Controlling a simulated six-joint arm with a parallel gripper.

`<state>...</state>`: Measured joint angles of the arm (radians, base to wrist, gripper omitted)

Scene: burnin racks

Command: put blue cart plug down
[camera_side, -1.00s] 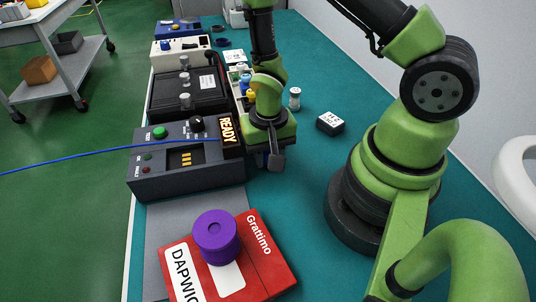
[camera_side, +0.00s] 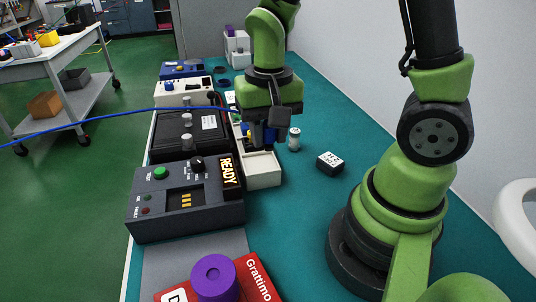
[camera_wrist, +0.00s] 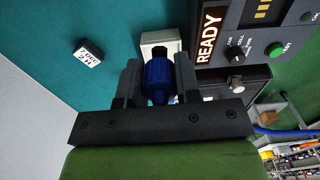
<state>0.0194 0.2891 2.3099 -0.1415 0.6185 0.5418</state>
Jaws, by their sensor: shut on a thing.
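The blue cart plug (camera_wrist: 158,82) is between the two fingers of my gripper (camera_wrist: 158,78) in the wrist view. My gripper is shut on it. In the side view, my gripper (camera_side: 263,138) is over the white compartment tray (camera_side: 264,182), beside the dark testers, and the plug (camera_side: 258,133) is partly hidden by the fingers. A blue cable (camera_side: 90,118) runs from the left edge to the gripper. A yellow piece (camera_side: 248,134) shows in the tray's far part. Whether the plug touches the tray cannot be told.
A dark tester with a READY display (camera_side: 160,218) and a black box (camera_side: 170,150) line the left. A small white-topped black block (camera_side: 330,163) and a grey-white cylinder (camera_side: 294,139) stand right of the tray. A purple cylinder (camera_side: 215,275) sits on a red box (camera_side: 257,272) in front.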

